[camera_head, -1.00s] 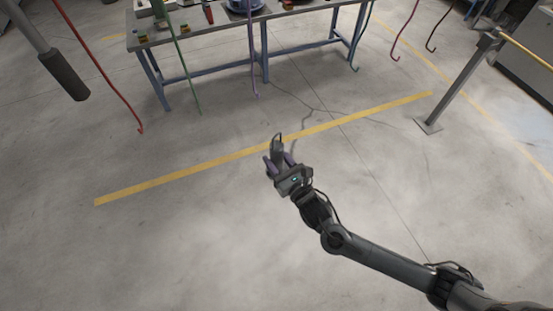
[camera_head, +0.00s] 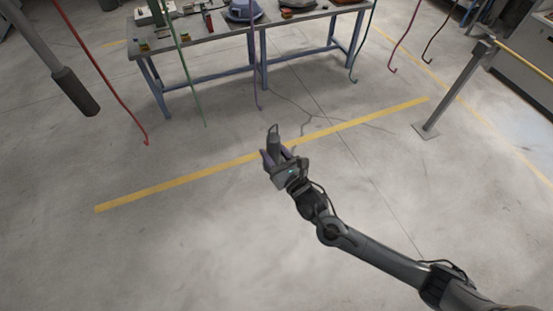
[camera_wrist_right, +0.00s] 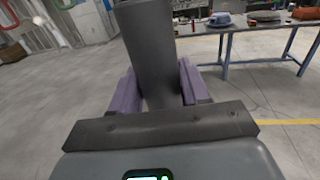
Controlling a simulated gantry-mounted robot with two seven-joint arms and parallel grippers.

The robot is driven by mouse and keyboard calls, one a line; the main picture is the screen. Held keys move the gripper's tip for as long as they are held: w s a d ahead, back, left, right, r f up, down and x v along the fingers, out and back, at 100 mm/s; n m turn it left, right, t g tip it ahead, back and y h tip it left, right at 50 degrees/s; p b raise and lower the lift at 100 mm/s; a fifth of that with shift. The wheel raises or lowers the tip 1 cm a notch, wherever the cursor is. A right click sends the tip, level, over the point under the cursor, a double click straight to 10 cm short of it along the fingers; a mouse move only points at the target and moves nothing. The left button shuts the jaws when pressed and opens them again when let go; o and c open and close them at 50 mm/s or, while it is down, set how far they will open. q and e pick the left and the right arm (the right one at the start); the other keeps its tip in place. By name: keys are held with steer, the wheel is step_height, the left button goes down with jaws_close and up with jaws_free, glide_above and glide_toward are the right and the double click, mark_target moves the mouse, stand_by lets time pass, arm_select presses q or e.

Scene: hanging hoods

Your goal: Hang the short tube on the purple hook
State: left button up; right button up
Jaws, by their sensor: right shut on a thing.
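The short tube (camera_head: 273,145) is a dark grey cylinder with a thin loop on its top end. My right gripper (camera_head: 276,158) is shut on it and holds it roughly upright over the open floor. In the right wrist view the tube (camera_wrist_right: 147,45) rises between the two purple fingers of the gripper (camera_wrist_right: 157,90). The purple hook (camera_head: 255,80) hangs down in front of the workbench, its curved tip a little above and left of the tube's loop in the head view. The loop appears apart from the hook; their depth gap is hard to judge. My left gripper is out of view.
A green hook (camera_head: 187,75) and a red hook (camera_head: 110,85) hang to the left; other coloured hooks hang to the right. A workbench (camera_head: 208,33) with items stands behind. A grey bar with a thick dark end (camera_head: 75,92) is at upper left. The floor below is clear.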

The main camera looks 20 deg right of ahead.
steer(key=w+b, duration=0.2)
steer(key=w, duration=0.3)
steer(key=shift+d+b, duration=0.1)
steer(key=shift+b, duration=0.2)
steer(key=shift+w, duration=0.4)
steer(key=shift+w, duration=0.15)
stand_by(0.6)
steer(key=shift+w+b, duration=0.5)
steer(key=shift+w, duration=0.55)
